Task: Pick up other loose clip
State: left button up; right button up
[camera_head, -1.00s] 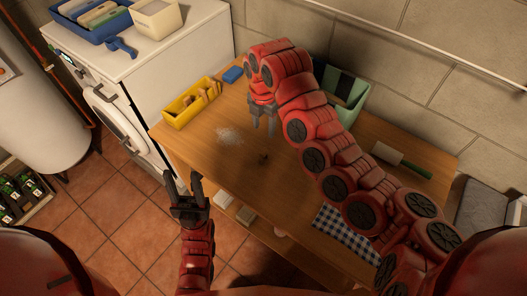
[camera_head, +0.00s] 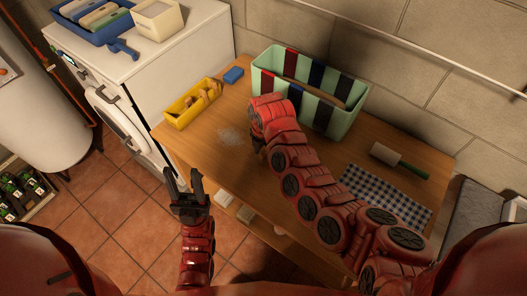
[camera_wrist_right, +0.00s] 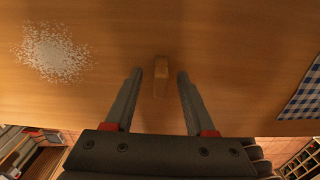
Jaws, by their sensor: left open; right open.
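The loose clip (camera_wrist_right: 160,80) is a small wooden piece on the table, seen in the right wrist view between the two fingers of my right gripper (camera_wrist_right: 159,74), with a gap on each side. The fingers are open and not touching it. In the head view the clip is hidden by my right arm, and the right gripper is mostly hidden below its wrist. The yellow box (camera_head: 178,119) at the table's left end holds several wooden clips. My left gripper (camera_head: 183,174) is open and empty in front of the table's left front edge.
White powder (camera_head: 230,138) lies left of my right gripper. A checked cloth (camera_head: 385,195) and a green-handled brush (camera_head: 400,160) lie to the right. The washing machine (camera_head: 180,55) adjoins the table's left end.

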jog(key=shift+f, duration=0.5)
grip_shut()
